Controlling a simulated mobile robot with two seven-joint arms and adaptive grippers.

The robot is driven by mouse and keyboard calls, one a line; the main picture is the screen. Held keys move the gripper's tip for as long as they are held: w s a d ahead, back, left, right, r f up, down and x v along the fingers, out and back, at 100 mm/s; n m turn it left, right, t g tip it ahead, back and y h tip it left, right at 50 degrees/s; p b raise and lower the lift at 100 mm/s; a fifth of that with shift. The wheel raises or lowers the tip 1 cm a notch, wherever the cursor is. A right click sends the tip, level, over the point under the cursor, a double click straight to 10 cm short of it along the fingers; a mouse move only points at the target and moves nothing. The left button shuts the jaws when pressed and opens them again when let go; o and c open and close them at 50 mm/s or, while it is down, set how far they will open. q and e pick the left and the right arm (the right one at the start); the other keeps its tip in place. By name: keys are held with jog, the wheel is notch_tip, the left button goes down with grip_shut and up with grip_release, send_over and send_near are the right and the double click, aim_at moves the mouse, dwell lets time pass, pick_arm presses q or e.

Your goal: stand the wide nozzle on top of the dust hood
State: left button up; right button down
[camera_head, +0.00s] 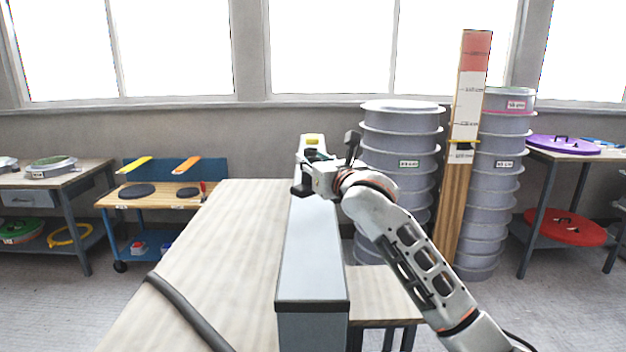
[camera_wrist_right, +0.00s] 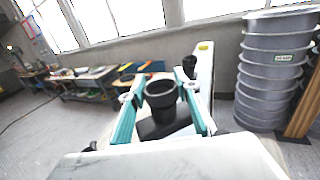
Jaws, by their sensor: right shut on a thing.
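The wide nozzle (camera_wrist_right: 161,90) is black, with a round open collar on top and a wider dark base below. My right gripper (camera_wrist_right: 163,115) is shut on it, with a teal finger on each side. In the head view my right gripper (camera_head: 308,178) is over the far part of a long grey box, which looks like the dust hood (camera_head: 313,260). The dark nozzle (camera_head: 302,188) shows small there, at the box's left edge. I cannot tell whether it touches the box. My left gripper is not in view.
A pale wooden table (camera_head: 225,240) lies left of the grey box, with a dark hose (camera_head: 185,310) across its front. Stacked grey drums (camera_head: 400,140) and a tall marked board (camera_head: 466,140) stand right. A yellow item (camera_head: 312,140) shows at the box's far end.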

notch_tip(320, 180, down, 5)
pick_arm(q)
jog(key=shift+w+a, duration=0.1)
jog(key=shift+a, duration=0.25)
pick_arm(e)
jog(key=shift+f, duration=0.15)
jog(key=c, duration=1.5)
grip_release()
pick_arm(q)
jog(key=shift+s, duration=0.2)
